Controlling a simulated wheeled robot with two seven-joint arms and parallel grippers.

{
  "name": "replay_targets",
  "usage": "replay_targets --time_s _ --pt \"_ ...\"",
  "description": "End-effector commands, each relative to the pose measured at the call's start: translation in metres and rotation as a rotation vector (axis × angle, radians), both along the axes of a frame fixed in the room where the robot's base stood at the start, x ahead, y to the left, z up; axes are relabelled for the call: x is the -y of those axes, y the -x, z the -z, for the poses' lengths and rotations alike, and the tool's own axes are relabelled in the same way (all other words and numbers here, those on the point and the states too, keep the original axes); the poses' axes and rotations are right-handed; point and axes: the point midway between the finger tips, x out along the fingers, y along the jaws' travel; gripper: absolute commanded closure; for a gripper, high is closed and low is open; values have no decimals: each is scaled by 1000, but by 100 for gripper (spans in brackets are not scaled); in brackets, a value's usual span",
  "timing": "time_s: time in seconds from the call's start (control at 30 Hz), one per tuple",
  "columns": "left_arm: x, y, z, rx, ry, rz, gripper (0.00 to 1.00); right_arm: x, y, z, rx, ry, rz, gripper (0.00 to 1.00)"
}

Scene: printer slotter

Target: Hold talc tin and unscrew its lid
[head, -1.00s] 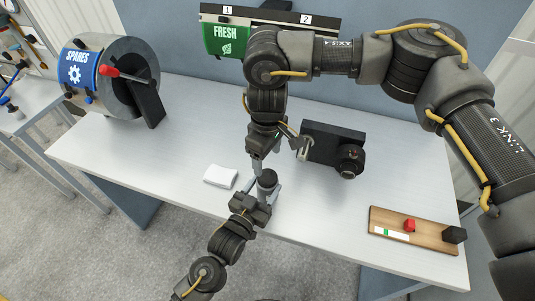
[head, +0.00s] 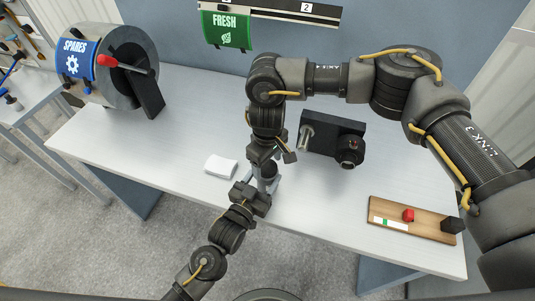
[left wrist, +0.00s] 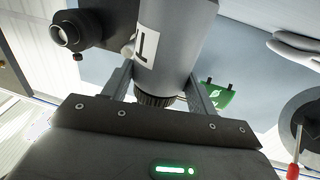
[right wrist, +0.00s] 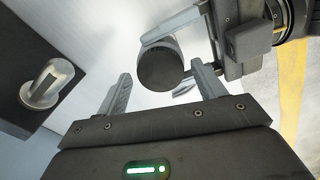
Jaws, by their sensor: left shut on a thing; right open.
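The talc tin is a grey cylinder (left wrist: 178,45) with a white label and a dark ribbed lid (left wrist: 155,99). My left gripper (head: 264,187) is shut on the tin's body and holds it upright above the table's front edge. In the right wrist view the lid's flat dark top (right wrist: 160,68) faces my camera, with the left gripper's fingers (right wrist: 178,57) on either side. My right gripper (right wrist: 162,86) is open and points down at the lid, which shows between its fingertips. I cannot tell whether the fingertips reach down beside it. The right wrist partly hides the tin in the head view.
A black box (head: 325,133) with a metal peg and a round knob stands right of the tin. A wooden board (head: 388,208) with red and black pieces is at the right. A SPARES drum (head: 125,75) stands at the back left.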

Motion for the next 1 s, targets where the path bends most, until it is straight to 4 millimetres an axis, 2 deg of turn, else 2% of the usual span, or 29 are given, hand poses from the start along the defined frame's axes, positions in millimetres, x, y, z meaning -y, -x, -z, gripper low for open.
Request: replay_targets --time_s 0.37,0.7,0.9,1.0 --pt "0 1 4 -7 -5 1 100 0 0 6 0 -1 -1 32" --pt "0 1 4 -8 -6 1 100 0 0 6 -1 -1 -1 77" --pt "0 1 4 -8 -6 1 100 0 0 5 1 -1 -8 78" --pt "0 1 4 -8 -6 1 100 0 0 6 -1 -1 -89 78"
